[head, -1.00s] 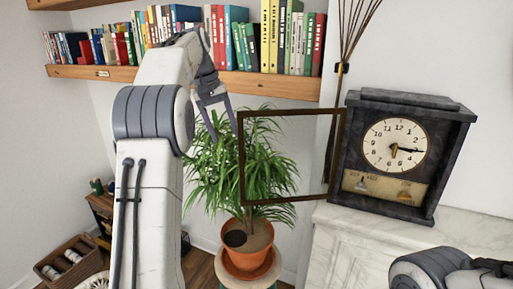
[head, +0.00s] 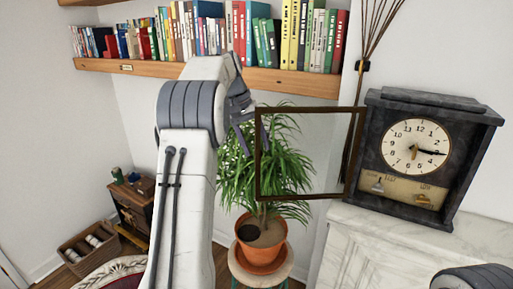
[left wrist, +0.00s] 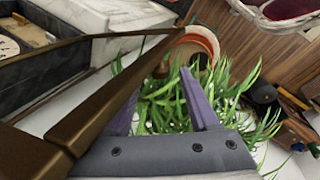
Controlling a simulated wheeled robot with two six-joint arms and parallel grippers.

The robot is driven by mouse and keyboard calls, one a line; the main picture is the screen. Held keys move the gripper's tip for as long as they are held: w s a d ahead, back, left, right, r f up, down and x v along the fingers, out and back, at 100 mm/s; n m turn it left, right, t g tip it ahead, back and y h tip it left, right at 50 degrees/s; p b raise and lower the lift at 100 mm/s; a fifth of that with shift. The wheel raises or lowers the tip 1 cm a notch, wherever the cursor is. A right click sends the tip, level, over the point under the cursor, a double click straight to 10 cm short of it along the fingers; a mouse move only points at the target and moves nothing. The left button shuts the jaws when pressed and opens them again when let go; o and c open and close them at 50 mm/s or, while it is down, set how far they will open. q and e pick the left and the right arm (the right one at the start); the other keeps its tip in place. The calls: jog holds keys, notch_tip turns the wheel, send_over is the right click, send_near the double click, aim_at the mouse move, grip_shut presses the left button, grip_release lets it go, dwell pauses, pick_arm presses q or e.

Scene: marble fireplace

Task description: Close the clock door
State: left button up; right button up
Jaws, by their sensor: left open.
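The dark clock (head: 462,150) stands on the mantel, its white dial and lower panel uncovered. Its door, a thin brown frame (head: 257,170), stands wide open to the left of the case. My left gripper (head: 258,127) is open at the door's free left edge. In the left wrist view the door's brown bar (left wrist: 115,92) runs diagonally close beside the purple fingers of my left gripper (left wrist: 163,85) and partly covers one of them. I cannot tell whether they touch. The clock's dial (left wrist: 8,47) shows at the upper left there. My right gripper is out of view.
A potted plant (head: 285,165) on a stool stands behind the open door. The white marble mantel (head: 385,222) lies under the clock. A shelf of books (head: 220,77) crosses the back wall, and thin reeds (head: 375,40) rise beside the clock.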

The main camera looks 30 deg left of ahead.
pick_arm(q)
jog(key=shift+d+f, duration=0.15)
jog(key=shift+f, duration=0.4)
grip_shut()
dwell(1.1)
